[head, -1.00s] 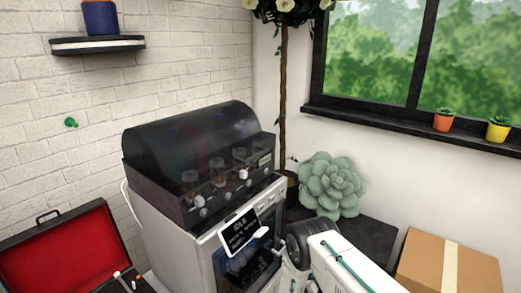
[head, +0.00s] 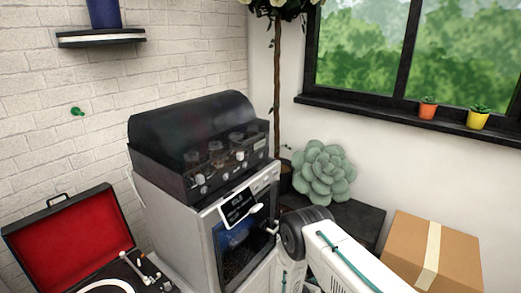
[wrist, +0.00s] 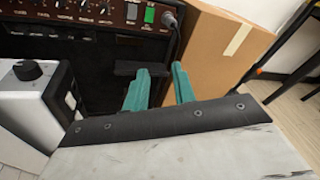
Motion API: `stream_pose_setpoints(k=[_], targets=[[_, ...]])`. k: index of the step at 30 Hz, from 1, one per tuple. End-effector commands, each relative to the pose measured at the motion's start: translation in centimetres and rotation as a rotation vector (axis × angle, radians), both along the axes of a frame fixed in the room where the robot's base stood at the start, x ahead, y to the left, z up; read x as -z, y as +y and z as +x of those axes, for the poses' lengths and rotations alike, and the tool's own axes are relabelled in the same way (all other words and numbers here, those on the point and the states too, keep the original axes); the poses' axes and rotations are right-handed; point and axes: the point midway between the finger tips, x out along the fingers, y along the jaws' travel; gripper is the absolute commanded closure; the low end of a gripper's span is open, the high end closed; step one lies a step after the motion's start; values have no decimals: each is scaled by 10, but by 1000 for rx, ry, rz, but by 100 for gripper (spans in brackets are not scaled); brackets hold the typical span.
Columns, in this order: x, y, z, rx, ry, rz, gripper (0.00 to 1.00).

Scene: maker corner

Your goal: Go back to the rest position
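In the wrist view my gripper (wrist: 160,72) shows as two teal fingers with a clear gap between them. It is open, and nothing is seen held in it. The fingers are in front of a dark amplifier-like panel (wrist: 75,47) and beside a cardboard box (wrist: 222,45) in the picture. In the head view part of my white arm with a teal line shows at the lower right, in front of the grey machine; my fingers are not visible there.
A grey machine with a dark lid (head: 205,130) stands mid-picture. An open red-lined record player (head: 70,245) is at lower left. A succulent (head: 323,173) and a cardboard box (head: 432,253) are to the right. A pale slab with a dark bolted edge (wrist: 185,150) lies below my fingers.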

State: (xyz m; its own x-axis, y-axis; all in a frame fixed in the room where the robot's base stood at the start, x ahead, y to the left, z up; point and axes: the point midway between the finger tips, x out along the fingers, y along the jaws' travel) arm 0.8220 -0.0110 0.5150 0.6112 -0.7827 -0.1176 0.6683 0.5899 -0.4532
Motion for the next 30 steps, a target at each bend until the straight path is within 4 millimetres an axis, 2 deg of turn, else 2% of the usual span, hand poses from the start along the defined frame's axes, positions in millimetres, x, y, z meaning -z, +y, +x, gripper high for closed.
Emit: stream_pose_setpoints(k=[8,11,17,21,30], targets=[[-66,-28,-24,283,-100,112,74],[-102,-37,-34,407,-158,161,74],[-192,-52,-65,704,-317,289,74],[-252,-57,-94,902,-432,380,74],[-363,-55,-165,1289,-668,581,74]])
